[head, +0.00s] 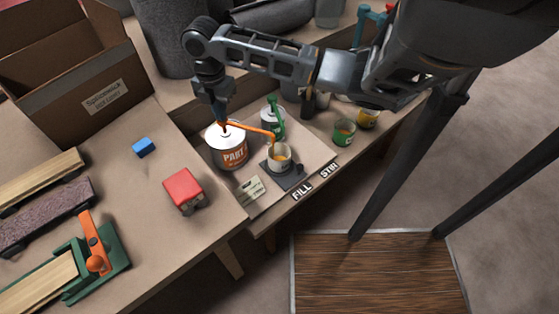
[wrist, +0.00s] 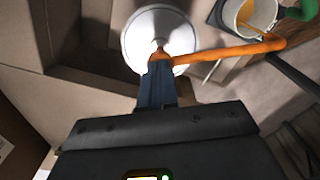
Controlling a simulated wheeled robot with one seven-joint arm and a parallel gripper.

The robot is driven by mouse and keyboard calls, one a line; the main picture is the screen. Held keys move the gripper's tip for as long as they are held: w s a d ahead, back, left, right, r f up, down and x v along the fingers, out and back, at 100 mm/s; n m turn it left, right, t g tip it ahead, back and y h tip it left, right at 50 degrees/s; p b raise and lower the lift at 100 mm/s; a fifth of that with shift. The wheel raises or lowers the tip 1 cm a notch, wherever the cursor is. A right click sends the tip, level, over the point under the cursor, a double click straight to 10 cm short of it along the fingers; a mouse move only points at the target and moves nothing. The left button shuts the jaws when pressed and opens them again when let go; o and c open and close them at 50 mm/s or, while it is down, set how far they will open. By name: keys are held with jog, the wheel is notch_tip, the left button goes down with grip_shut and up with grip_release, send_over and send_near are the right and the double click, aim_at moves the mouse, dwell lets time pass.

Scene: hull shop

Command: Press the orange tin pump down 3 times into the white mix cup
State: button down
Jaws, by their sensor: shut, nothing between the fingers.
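The orange pump (head: 250,129) sits on a white tin (head: 229,152) with an orange label reading "PART". Its spout reaches right and bends down over the white mix cup (head: 279,158), which stands on a dark square base. My gripper (head: 223,121) is shut, pointing down at the pump head from above. In the wrist view, my gripper's fingertips (wrist: 159,62) are at the pump head over the white lid (wrist: 138,38), and seem to touch it. The orange spout (wrist: 230,50) runs right toward the cup (wrist: 238,22), where some orange shows inside.
A tin with a green pump (head: 276,112) stands just behind. A green cup (head: 344,132) and a yellow cup (head: 367,118) stand to the right. A card (head: 250,190) and the "FILL" label (head: 301,192) lie in front. A red block (head: 184,190) is at left.

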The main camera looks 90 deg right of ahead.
jog(key=shift+f, duration=0.5)
jog(key=shift+r+p, duration=0.9)
jog(key=shift+r, duration=0.55)
jog(key=shift+f, duration=0.1)
jog(key=shift+f+b, duration=1.05)
jog(key=shift+f, duration=0.3)
jog(key=shift+r+p, duration=1.1)
jog(key=shift+r, duration=0.35)
jog(key=shift+f, duration=0.1)
